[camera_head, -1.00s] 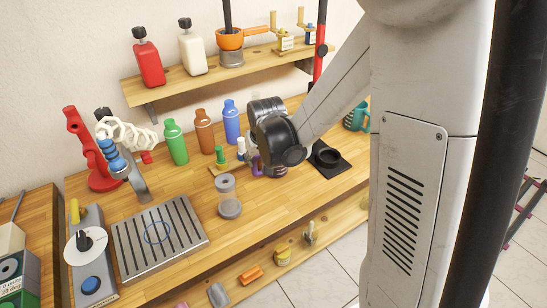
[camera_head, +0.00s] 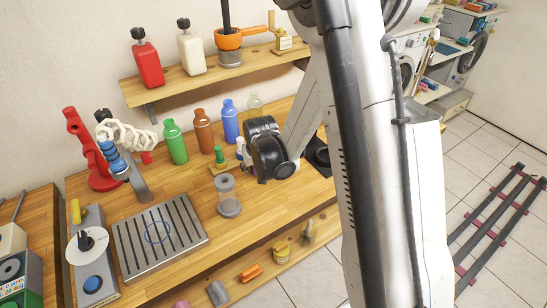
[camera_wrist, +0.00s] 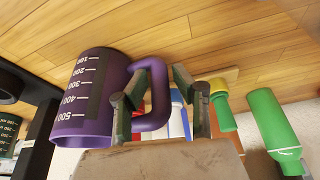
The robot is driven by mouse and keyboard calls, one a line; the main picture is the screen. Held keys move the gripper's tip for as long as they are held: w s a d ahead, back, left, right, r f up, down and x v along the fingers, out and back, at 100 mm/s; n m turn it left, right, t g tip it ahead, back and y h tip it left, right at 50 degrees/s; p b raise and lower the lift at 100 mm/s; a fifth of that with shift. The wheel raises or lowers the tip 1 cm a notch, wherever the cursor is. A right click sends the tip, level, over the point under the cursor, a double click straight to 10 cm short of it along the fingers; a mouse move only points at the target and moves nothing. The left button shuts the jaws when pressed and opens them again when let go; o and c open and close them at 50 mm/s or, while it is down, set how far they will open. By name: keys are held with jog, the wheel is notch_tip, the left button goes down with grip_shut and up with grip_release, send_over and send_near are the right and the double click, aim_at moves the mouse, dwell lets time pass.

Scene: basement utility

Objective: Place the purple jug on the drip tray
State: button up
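The purple jug (camera_wrist: 92,98) with white measuring marks shows in the wrist view, upside down in the picture, with its handle towards my gripper (camera_wrist: 158,98). The two fingers stand apart on either side of the handle bar, one at the handle's opening and one outside, with a small gap showing. In the head view my black wrist hides the jug and the fingertips. The drip tray (camera_head: 183,228) is a grey slotted metal plate with a blue ring on it, at the front left of the wooden counter. Nothing stands on it.
Green (camera_head: 175,143), brown (camera_head: 204,131) and blue (camera_head: 231,122) bottles line the back. A control box with a dial (camera_head: 88,245) is left of the tray. A shelf (camera_head: 185,78) overhangs the back.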

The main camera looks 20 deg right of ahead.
jog(key=shift+f, duration=0.2)
grip_shut()
jog(key=shift+r, duration=0.1)
